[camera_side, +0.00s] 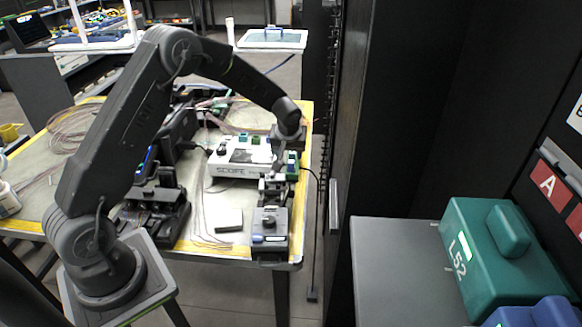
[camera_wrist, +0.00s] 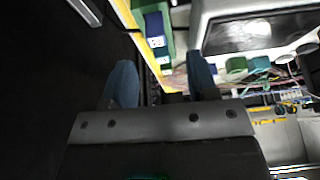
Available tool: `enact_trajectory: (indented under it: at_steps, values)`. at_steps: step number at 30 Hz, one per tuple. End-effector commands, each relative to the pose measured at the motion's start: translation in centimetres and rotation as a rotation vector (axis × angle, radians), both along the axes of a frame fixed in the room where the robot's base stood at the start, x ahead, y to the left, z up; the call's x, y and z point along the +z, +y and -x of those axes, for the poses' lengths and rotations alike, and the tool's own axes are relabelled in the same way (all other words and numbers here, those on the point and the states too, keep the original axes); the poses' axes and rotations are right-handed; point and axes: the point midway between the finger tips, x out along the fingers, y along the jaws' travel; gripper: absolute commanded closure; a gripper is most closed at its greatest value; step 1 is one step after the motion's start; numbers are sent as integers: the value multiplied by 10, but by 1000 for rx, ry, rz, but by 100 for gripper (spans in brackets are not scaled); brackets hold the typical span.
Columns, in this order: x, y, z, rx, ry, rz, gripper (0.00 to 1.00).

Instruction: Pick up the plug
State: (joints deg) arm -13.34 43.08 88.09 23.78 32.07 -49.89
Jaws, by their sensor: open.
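My gripper (camera_wrist: 160,78) is open in the wrist view, with its two blue-grey fingers apart and nothing visible between them. In the side view my gripper hangs down at the right edge of the table, beside the white device; its fingertips are hard to make out there. A green block with a blue part and white labels (camera_wrist: 155,32) is ahead of the fingers in the wrist view, beside the white device. It also shows at the device's right end in the side view (camera_side: 292,160). I cannot tell for sure which thing is the plug.
The white SCOPE device (camera_side: 228,170) with a dark screen (camera_wrist: 245,34) stands on the yellow-edged table (camera_side: 195,235). A dark grey unit (camera_side: 270,243) sits at the table's front right corner. A tall black cabinet (camera_side: 385,120) stands right of the table, beyond a narrow gap.

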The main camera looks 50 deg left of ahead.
Motion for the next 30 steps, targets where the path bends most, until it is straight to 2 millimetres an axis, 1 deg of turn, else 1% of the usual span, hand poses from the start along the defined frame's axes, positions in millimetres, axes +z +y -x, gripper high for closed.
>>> enact_trajectory:
  at_steps: [1,8,12,16,20,25,26,30]
  values:
    - [-6,2,-1,0,1,0,47]
    - [-20,5,-6,-1,2,0,47]
    - [-41,8,-13,0,3,1,47]
    - [-55,13,-17,0,2,1,47]
    - [-60,15,-20,0,0,0,47]
    - [-60,15,-20,0,0,0,47]
    - [-60,15,-19,0,0,0,48]
    - [-60,15,-19,-1,0,0,61]
